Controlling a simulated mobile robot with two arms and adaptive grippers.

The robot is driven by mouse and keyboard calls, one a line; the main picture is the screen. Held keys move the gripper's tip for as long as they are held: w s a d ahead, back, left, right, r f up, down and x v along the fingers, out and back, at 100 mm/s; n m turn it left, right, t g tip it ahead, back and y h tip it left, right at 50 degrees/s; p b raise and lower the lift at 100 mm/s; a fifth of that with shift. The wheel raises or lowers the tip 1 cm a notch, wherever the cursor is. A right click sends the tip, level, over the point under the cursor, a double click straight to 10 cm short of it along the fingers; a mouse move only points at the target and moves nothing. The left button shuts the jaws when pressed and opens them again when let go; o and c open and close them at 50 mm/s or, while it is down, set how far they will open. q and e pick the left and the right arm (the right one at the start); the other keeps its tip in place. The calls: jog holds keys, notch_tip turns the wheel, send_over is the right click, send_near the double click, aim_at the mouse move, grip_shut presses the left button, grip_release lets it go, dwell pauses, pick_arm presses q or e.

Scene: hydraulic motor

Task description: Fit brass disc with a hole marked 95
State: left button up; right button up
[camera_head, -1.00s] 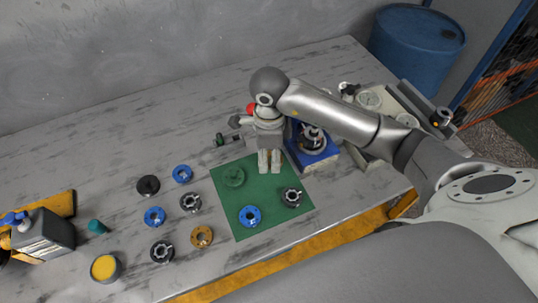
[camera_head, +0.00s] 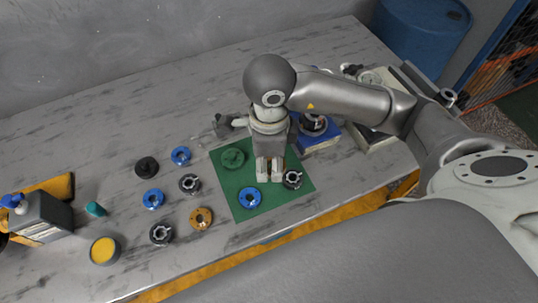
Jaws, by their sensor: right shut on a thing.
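A brass-coloured disc with a hole (camera_head: 201,218) lies flat on the grey table, left of the green mat (camera_head: 228,188). No number can be read on it. My right gripper (camera_head: 269,178) points down over the mat, right of the disc. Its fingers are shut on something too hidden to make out. A blue ring (camera_head: 250,198) and a dark ring (camera_head: 292,180) lie on either side of the fingertips. A green disc (camera_head: 232,158) lies on the mat too. A blue block with a dark round part (camera_head: 318,140) stands behind my right arm, partly hidden. My left gripper is out of view.
Several blue and dark rings lie left of the mat, including one blue (camera_head: 153,199) and one dark (camera_head: 161,234). A yellow-topped tin (camera_head: 104,250) and a grey canister (camera_head: 43,218) stand at the left. The table's back left is clear.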

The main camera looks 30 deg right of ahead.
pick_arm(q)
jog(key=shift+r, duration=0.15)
pick_arm(e)
jog(key=shift+r, duration=0.25)
pick_arm(q)
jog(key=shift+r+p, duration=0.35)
jog(key=shift+p, duration=0.15)
pick_arm(e)
jog(key=shift+r, duration=0.6)
